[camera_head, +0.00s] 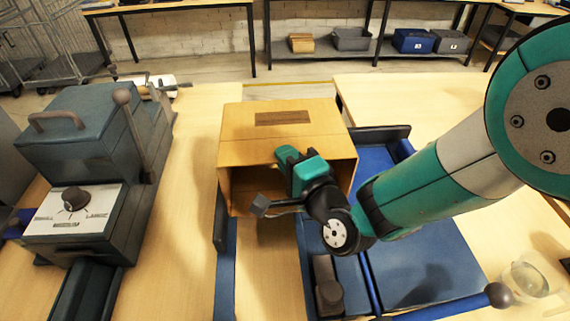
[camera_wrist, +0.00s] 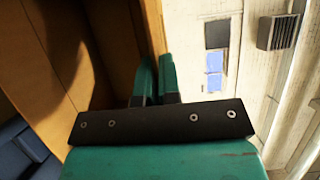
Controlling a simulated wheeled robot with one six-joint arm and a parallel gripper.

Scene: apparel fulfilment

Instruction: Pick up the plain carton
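The plain carton (camera_head: 240,134) is a brown box with a darker strip on its top, its open side facing the camera. It stands at the middle of the table, behind the blue-railed machine. My gripper (camera_head: 287,155) is at the upper edge of the open side. In the wrist view, the gripper's two green fingers (camera_wrist: 157,78) sit close together on either side of the carton's panel edge (camera_wrist: 153,30) and appear shut on it. The carton's shadowed inside is to the left. I cannot tell whether the carton is lifted.
A grey-blue machine (camera_head: 85,140) with a dial and lever stands on the left. Blue panels and rails (camera_head: 420,265) lie below my arm. A clear container (camera_head: 527,277) is at the lower right. Bins (camera_head: 352,39) sit on a far shelf. Bare table (camera_head: 190,200) lies left of the carton.

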